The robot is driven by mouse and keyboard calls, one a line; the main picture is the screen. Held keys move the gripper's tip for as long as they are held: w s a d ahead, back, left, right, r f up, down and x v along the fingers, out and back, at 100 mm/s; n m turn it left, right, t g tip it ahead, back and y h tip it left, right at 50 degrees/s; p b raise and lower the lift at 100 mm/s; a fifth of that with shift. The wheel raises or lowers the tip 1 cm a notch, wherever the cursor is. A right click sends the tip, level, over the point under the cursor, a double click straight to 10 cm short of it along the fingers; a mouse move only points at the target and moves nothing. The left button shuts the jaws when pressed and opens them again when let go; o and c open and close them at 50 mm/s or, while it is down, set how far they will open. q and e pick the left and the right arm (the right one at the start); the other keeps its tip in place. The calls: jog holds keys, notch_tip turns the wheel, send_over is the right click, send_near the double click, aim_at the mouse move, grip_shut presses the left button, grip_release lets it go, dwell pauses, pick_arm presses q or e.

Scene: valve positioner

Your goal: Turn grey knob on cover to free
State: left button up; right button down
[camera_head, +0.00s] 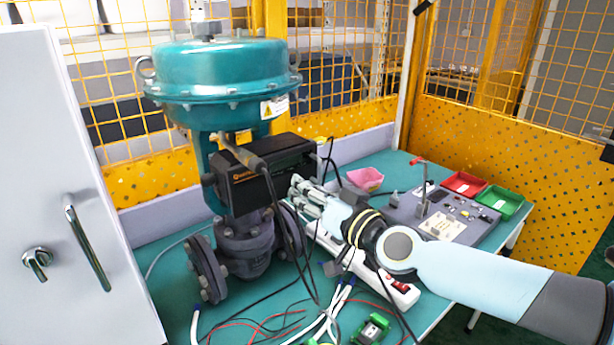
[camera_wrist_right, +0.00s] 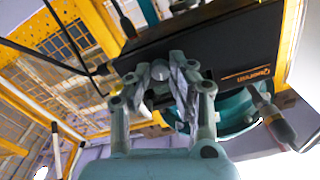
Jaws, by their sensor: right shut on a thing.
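The black positioner box (camera_head: 262,175) is mounted on the valve under a teal actuator dome (camera_head: 220,75). My right gripper (camera_head: 297,186) is at the right end of the box. In the right wrist view, the box's dark cover (camera_wrist_right: 205,50) fills the upper middle. There my right gripper (camera_wrist_right: 164,78) has its fingertips close to the cover, shut around a small round grey knob (camera_wrist_right: 160,71). The fingers partly hide the knob, so its setting cannot be read. In the head view the knob is hidden. My left gripper is not in view.
The teal table (camera_head: 180,275) holds loose cables, a white power strip (camera_head: 400,290), a pink bin (camera_head: 364,179) and a grey tool panel (camera_head: 400,208). Red (camera_head: 464,183) and green (camera_head: 500,201) trays stand at right. A white cabinet (camera_head: 70,190) is on the left.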

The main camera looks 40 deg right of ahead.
jog(key=n+p, duration=0.4)
jog(key=n, duration=0.7)
jog(key=shift+p, duration=0.35)
jog(key=shift+n, duration=0.3)
jog(key=c, duration=1.2)
grip_release()
